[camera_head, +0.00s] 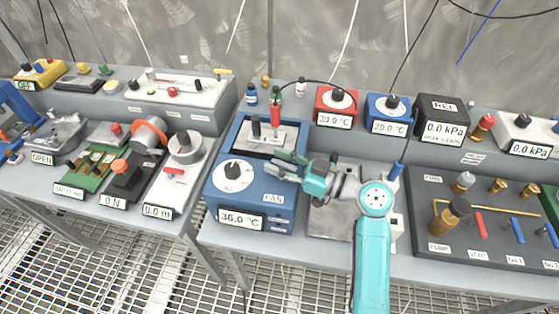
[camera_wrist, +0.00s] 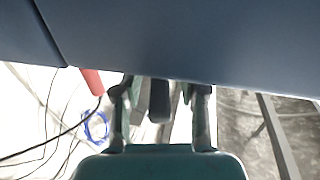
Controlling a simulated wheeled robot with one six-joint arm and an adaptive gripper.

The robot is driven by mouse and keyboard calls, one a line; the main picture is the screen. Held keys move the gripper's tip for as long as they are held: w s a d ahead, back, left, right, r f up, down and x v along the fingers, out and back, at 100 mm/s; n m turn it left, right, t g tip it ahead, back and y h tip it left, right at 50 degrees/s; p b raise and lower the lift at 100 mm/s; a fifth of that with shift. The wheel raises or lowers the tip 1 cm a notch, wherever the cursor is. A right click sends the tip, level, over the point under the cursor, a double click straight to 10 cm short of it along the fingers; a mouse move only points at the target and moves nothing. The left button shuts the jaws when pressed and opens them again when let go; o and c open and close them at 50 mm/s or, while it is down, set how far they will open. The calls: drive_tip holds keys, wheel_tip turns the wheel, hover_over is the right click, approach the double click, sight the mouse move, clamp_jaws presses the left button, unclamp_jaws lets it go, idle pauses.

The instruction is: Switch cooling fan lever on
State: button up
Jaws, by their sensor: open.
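The blue bath box (camera_head: 228,205) bears a FAN label (camera_head: 273,199), a white dial with a black knob and a 36.0 °C display. My gripper (camera_head: 285,160) is at the right front of the box's top and covers part of it. In the wrist view my gripper (camera_wrist: 160,92) is open, with one finger on each side of a dark lever (camera_wrist: 159,103) by the blue face (camera_wrist: 180,40). I take this for the fan lever; in the head view I cannot make it out behind my gripper. Whether the fingers touch it is unclear.
A red-handled probe (camera_head: 275,115) with a black cable stands at the back of the box. A black upright part (camera_head: 256,128) stands on its top. Red (camera_head: 337,105) and blue (camera_head: 389,110) temperature units are behind to the right. A dark valve panel (camera_head: 480,250) lies right.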

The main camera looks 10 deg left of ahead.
clamp_jaws()
drive_tip(key=shift+w+n+g, duration=0.15)
drive_tip(key=shift+n+g, duration=0.45)
drive_tip(key=shift+g, duration=0.3)
drive_tip(key=shift+n+g+y, duration=0.4)
drive_tip(key=shift+n+g, duration=0.6)
drive_tip(key=shift+g, duration=0.5)
